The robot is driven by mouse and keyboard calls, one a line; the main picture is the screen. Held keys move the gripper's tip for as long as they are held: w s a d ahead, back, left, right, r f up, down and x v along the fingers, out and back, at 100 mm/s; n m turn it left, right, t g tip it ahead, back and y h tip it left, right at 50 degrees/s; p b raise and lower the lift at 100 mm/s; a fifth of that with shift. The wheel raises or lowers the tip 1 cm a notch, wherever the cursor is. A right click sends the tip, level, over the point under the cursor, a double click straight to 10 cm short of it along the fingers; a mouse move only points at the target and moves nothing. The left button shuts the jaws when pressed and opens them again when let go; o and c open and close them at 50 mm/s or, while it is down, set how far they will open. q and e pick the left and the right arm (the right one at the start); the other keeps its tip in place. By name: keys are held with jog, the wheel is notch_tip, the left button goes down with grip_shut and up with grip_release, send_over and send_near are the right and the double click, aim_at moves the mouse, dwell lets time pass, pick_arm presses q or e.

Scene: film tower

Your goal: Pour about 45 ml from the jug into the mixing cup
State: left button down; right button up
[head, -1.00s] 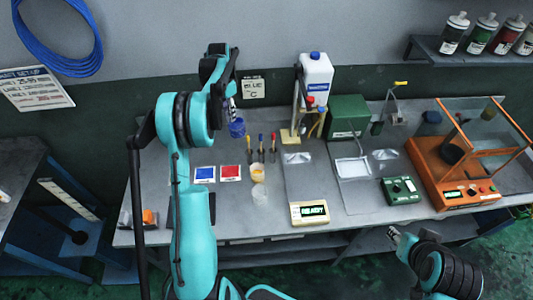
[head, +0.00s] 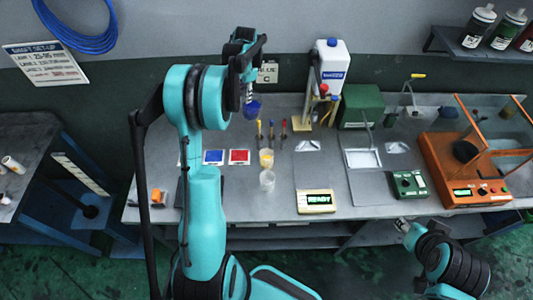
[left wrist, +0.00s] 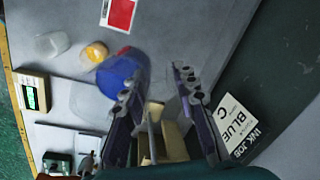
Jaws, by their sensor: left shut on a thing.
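My left gripper (head: 249,92) is shut on the jug (head: 252,109), which holds blue liquid. The jug is held above the bench, behind and left of the cups. In the left wrist view the jug (left wrist: 120,72) shows beyond the fingers; its grip point is partly hidden. A clear, pale cup (head: 267,180), seemingly the mixing cup, stands on the bench in front of a cup of yellow-orange liquid (head: 266,158). Both also show in the left wrist view, the pale cup (left wrist: 52,44) and the yellow cup (left wrist: 96,52). My right gripper (head: 402,225) is low at the right, empty-looking, its jaws unclear.
A scale reading READY (head: 316,201) stands right of the cups. Pipettes (head: 271,130) stand behind them. Blue (head: 213,157) and red (head: 239,157) cards lie to the left. A white bottle (head: 331,66), green machine (head: 360,110) and orange-framed balance (head: 447,172) stand farther right.

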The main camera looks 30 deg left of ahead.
aim_at(256, 116)
pick_arm(q)
jog(key=shift+s+d+r+t+y, duration=0.2)
jog(key=shift+d+r+y, duration=0.1)
jog(key=shift+d+y, duration=0.15)
jog(key=shift+s+d+r+t+y, duration=0.2)
jog(key=shift+d+r+y, duration=0.05)
jog(key=shift+d+y, duration=0.2)
jog(key=shift+s+d+r+t+y, duration=0.3)
jog(key=shift+d+r+y, duration=0.2)
jog(key=shift+s+d+f+t+y+b, duration=0.1)
jog(key=shift+s+d+t+y+b, duration=0.25)
jog(key=shift+d+y, duration=0.35)
jog(key=shift+s+d+t+y+b, duration=0.35)
jog(key=shift+d+y, duration=0.2)
jog(key=shift+y, duration=0.15)
jog(key=shift+d, duration=0.2)
jog(key=shift+s+d+f+t+y+b, duration=0.15)
jog(key=shift+d+t+y+b, duration=0.15)
jog(key=shift+y+b, duration=0.3)
jog(key=shift+s+d+f+t+y+b, duration=0.15)
jog(key=shift+t+y+b, duration=0.15)
jog(key=shift+y+b, duration=0.3)
jog(key=shift+w+a+r, duration=0.1)
jog(key=shift+w+a, duration=0.05)
jog(key=shift+a, duration=0.05)
jog(key=shift+y+b, duration=0.3)
jog(key=shift+b, duration=0.2)
jog(key=shift+a, duration=0.25)
